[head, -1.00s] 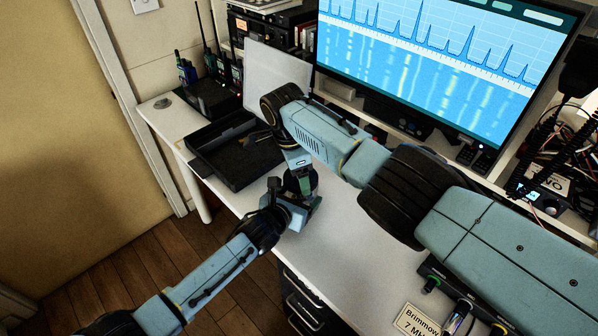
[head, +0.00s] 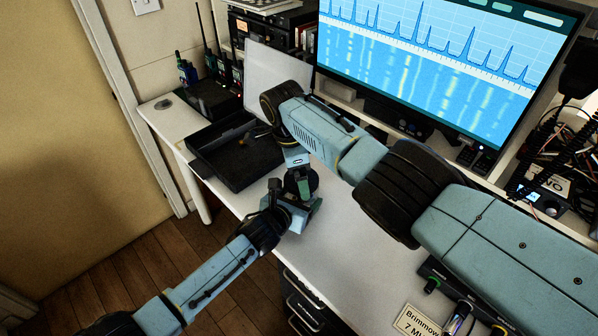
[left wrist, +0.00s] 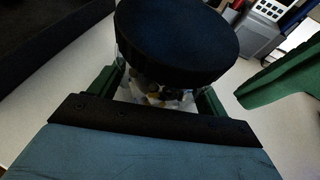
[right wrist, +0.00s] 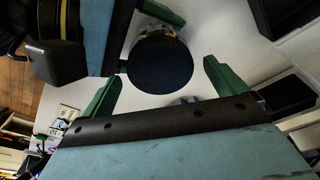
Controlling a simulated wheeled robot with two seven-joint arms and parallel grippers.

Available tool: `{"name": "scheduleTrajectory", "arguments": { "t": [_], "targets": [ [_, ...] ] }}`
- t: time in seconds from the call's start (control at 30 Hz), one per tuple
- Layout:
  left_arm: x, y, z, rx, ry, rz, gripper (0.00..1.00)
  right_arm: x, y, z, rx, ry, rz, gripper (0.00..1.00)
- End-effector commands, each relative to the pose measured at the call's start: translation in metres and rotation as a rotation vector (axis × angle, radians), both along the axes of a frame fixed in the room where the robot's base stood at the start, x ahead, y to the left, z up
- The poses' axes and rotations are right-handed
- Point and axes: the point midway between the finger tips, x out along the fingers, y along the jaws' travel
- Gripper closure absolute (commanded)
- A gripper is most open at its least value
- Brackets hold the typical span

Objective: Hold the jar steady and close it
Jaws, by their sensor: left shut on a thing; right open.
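The jar (left wrist: 155,97) is clear, with small mixed bits inside, and stands upright on the white desk. A wide, round, dark lid (left wrist: 178,38) sits over its mouth; I cannot tell whether it is fully seated. My left gripper (left wrist: 158,88) is shut on the jar's body below the lid. My right gripper (right wrist: 162,72) is open, its green fingers apart on either side of the lid (right wrist: 160,62), which shows between and beyond their tips without visible contact. In the head view, my arms mostly hide the jar and both grippers meet near the desk's front edge.
A black open tray (head: 235,160) lies on the desk (head: 345,255) to the left of the grippers. A large monitor (head: 440,60) and radio gear stand behind. A labelled box with knobs (head: 450,300) sits at the front right. Bare desk lies between.

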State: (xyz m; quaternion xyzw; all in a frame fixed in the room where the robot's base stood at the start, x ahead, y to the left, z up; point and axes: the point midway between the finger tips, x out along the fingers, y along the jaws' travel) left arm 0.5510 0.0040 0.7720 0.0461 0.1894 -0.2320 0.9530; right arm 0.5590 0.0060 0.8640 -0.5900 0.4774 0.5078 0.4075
Motion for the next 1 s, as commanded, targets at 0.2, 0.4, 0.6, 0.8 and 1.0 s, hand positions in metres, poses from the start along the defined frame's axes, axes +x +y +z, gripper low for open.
{"name": "scheduleTrajectory", "arguments": {
  "t": [0.2,0.4,0.6,0.8,1.0],
  "targets": [
    [0.000,0.001,-0.001,0.002,0.002,0.002,0.87,0.000,0.000,0.029,0.002,-0.003,-0.001,0.03],
    [0.000,0.001,-0.001,0.002,0.002,0.002,0.87,0.000,-0.001,0.038,0.000,0.000,-0.001,0.03],
    [0.000,0.001,-0.001,0.002,0.002,0.002,0.87,0.000,0.000,0.038,0.000,0.000,-0.001,0.07],
    [0.000,0.001,-0.001,0.002,0.002,0.002,0.87,0.001,-0.001,0.039,0.001,0.011,0.085,0.07],
    [0.000,0.001,-0.001,0.002,0.002,0.002,0.87,0.002,-0.001,0.042,0.003,0.052,0.399,0.07]
  ]
}}
